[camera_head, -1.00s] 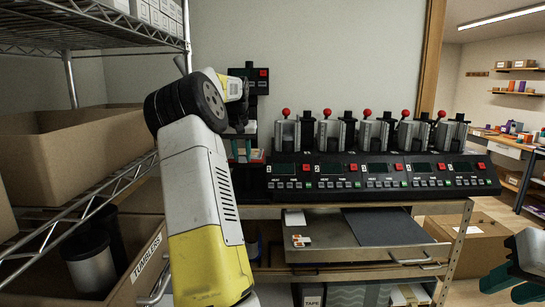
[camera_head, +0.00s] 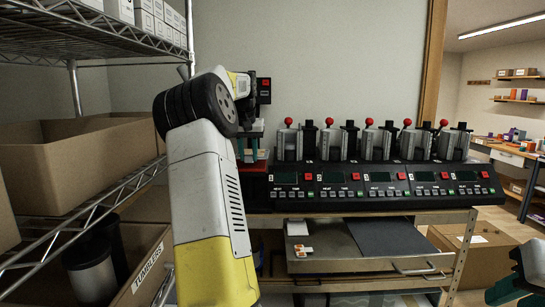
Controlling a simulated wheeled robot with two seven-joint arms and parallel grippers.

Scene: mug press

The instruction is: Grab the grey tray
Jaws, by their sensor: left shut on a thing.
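The grey tray (camera_head: 318,262) lies flat on the shelf under the press bench, with wire handles at its front right. A dark sheet (camera_head: 383,236) and small orange-and-white stickers (camera_head: 303,251) lie on it. My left gripper (camera_head: 250,148) is at the left end of the mug press, above and left of the tray and apart from it. It is shut on a small pale thing, mostly hidden by its fingers and my arm. My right gripper (camera_head: 514,291) is at the lower right edge, partly cut off, its teal fingers apart and empty, away from the tray.
The mug press (camera_head: 380,188) with red-knobbed stations fills the bench top above the tray. A wire rack with cardboard bins (camera_head: 75,165) stands close on the left. A cardboard box (camera_head: 490,258) sits right of the bench.

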